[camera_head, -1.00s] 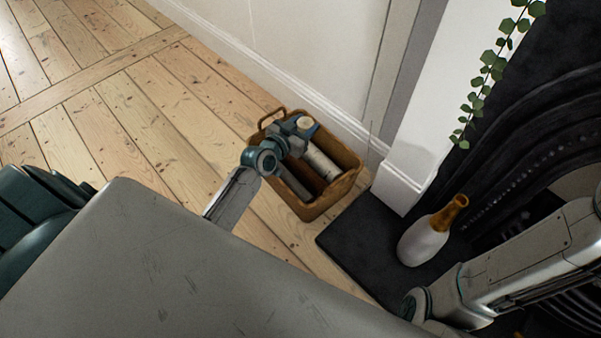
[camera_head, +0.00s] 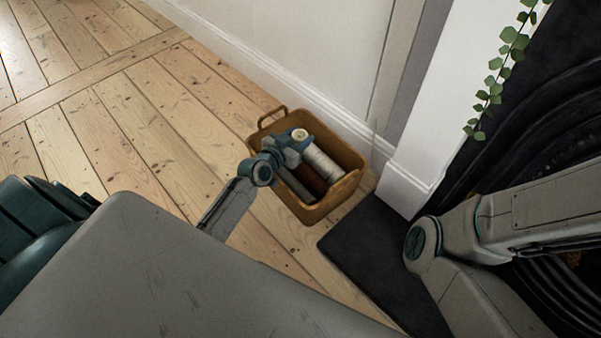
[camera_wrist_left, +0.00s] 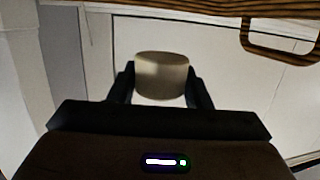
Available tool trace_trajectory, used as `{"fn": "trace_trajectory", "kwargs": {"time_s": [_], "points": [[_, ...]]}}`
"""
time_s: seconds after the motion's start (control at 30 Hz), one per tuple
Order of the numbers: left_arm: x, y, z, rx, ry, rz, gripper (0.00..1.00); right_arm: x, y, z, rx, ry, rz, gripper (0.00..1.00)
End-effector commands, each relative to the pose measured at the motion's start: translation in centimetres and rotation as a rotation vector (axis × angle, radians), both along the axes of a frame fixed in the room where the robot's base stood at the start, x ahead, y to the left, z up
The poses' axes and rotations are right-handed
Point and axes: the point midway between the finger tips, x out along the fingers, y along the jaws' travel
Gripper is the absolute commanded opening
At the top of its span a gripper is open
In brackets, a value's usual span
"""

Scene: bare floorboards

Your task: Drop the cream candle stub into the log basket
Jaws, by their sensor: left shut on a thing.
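The cream candle stub (camera_head: 299,134) is small and round and shows at the tip of my left gripper (camera_head: 301,140) in the head view. In the left wrist view the stub (camera_wrist_left: 161,75) sits between the two dark fingers of my left gripper (camera_wrist_left: 160,84), which is shut on it. The log basket (camera_head: 333,199) is a brown container on the floor against the wall. My left gripper and the stub are over the basket's opening, within its outline in the head view. Pale logs (camera_head: 322,163) lie inside, partly hidden by my arm. My right gripper is out of view.
A dark hearth slab (camera_head: 362,248) lies right of the basket, beside a white pillar (camera_head: 420,130). A green trailing plant (camera_head: 496,80) hangs above. A skirting board runs behind the basket. The floorboards (camera_head: 120,130) to the left are clear.

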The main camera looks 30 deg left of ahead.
Motion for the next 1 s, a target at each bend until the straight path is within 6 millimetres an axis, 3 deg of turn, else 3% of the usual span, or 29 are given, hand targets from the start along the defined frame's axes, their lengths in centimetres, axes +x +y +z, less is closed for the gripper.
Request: {"fn": "trace_trajectory", "kwargs": {"time_s": [0.43, 0.47, 0.57, 0.87, 1.0], "points": [[0.0, 0.0, -0.7, 0.000, -0.001, 0.000, 0.22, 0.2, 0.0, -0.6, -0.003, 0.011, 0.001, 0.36], [0.0, 0.0, -0.7, 0.000, -0.001, 0.000, 0.48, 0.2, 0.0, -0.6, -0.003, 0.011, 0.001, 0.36], [0.0, 0.0, -0.7, 0.000, -0.001, 0.000, 0.68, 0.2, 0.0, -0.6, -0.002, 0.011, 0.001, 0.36], [-0.1, 0.0, -0.7, 0.000, 0.000, 0.000, 0.69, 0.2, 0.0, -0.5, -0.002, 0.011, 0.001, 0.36], [-1.1, 0.2, -0.4, 0.001, 0.001, 0.000, 0.69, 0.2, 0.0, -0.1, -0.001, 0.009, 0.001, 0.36]]}}
